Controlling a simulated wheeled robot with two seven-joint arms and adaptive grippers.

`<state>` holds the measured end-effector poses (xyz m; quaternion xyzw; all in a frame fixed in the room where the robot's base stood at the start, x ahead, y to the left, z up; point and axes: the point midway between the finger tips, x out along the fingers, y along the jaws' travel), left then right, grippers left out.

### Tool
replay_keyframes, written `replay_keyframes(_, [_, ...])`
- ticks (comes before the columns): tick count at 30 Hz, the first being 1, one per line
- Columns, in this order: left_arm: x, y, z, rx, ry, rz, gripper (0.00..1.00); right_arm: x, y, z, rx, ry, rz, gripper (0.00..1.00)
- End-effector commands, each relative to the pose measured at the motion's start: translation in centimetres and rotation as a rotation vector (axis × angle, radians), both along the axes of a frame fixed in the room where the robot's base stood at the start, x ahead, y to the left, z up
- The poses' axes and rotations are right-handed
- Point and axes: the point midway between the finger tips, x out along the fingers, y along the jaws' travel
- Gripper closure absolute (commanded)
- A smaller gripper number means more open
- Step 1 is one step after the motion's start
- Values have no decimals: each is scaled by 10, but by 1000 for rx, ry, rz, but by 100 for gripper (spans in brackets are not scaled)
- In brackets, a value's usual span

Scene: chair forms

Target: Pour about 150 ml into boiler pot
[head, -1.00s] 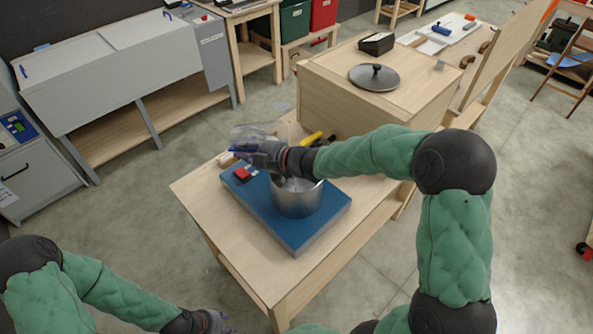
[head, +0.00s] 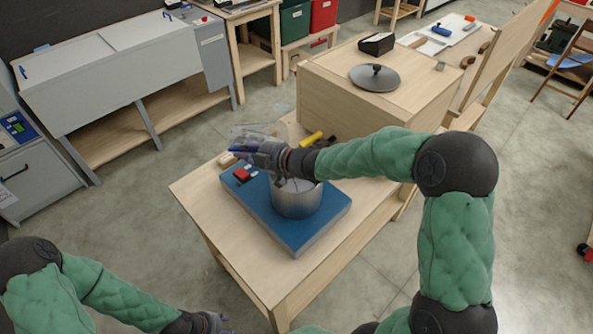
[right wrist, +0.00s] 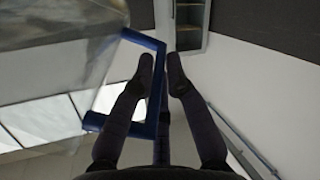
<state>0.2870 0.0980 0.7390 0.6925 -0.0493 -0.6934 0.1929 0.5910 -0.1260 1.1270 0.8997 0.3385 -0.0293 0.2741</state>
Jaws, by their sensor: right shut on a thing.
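The boiler pot (head: 297,202), a round metal pot, stands upright on a blue-topped slab (head: 290,238) on the wooden table. My right gripper (head: 262,154) is shut on the blue handle (right wrist: 153,88) of a clear jug (head: 255,131), just above and left of the pot. The jug's clear wall (right wrist: 75,50) fills the upper left of the right wrist view. The gripper and wrist hide part of the pot's opening and the jug. The liquid level and any stream cannot be made out. My left gripper (head: 212,323) is at the bottom edge, partly cut off; its fingers are unclear.
A red item (head: 242,174) sits on the slab's left corner. A yellow-handled tool (head: 311,139) lies behind the pot. A wooden cabinet (head: 345,100) behind carries a dark lid (head: 374,78) and a black box (head: 377,43). The table's front left (head: 215,215) is bare.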

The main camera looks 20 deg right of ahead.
Motion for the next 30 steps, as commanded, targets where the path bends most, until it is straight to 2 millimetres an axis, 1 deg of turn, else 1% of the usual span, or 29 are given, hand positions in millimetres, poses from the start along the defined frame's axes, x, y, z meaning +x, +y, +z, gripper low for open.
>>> replay_keyframes(12, [0,0,-1,0,0,0,60,0,-1,2,5,-7,-2,100])
replay_keyframes(14, [0,0,2,0,0,0,60,1,-1,4,1,-3,-3,100])
replay_keyframes(17, [0,0,22,0,0,0,60,5,-1,11,-25,30,-15,100])
replay_keyframes(23, [0,0,59,0,0,0,60,19,-2,2,-118,141,-55,100])
replay_keyframes(27, [0,0,85,0,0,0,60,26,-5,6,-166,196,-79,100])
replay_keyframes(30, [0,0,99,0,0,0,60,30,-6,5,-194,234,-92,100])
